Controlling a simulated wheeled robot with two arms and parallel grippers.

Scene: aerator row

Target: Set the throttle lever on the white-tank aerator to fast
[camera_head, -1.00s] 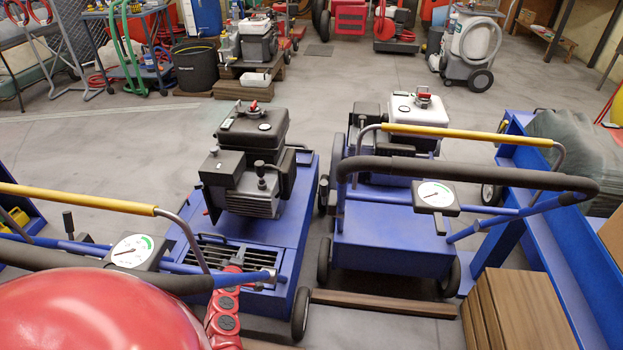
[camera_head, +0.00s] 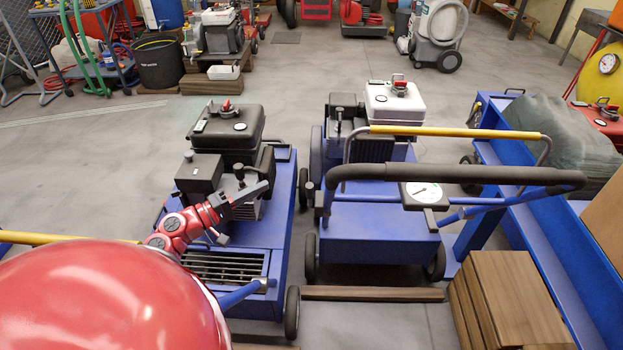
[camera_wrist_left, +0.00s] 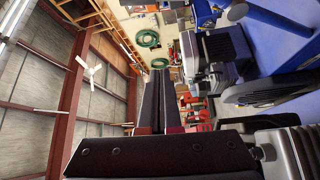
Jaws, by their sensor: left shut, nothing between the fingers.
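The white-tank aerator has a white tank (camera_head: 393,101) with a red-levered cap, a dark engine and a blue deck (camera_head: 372,238). It stands right of the black-tank aerator (camera_head: 228,127). A small upright knobbed lever (camera_head: 339,113) shows at its engine's left; I cannot tell whether this is the throttle lever, and no fast mark is readable. My left gripper (camera_head: 266,186) is shut and empty, in front of the black-tank aerator's engine and left of the white-tank aerator. Its dark closed fingers (camera_wrist_left: 158,88) show in the left wrist view. My right gripper is out of view.
The white-tank aerator's black handlebar (camera_head: 455,174), yellow bar (camera_head: 455,132) and round gauge (camera_head: 425,193) stand in front of its engine. A blue rack (camera_head: 540,210) and wooden boxes (camera_head: 510,300) flank it on the right. The floor behind is open.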

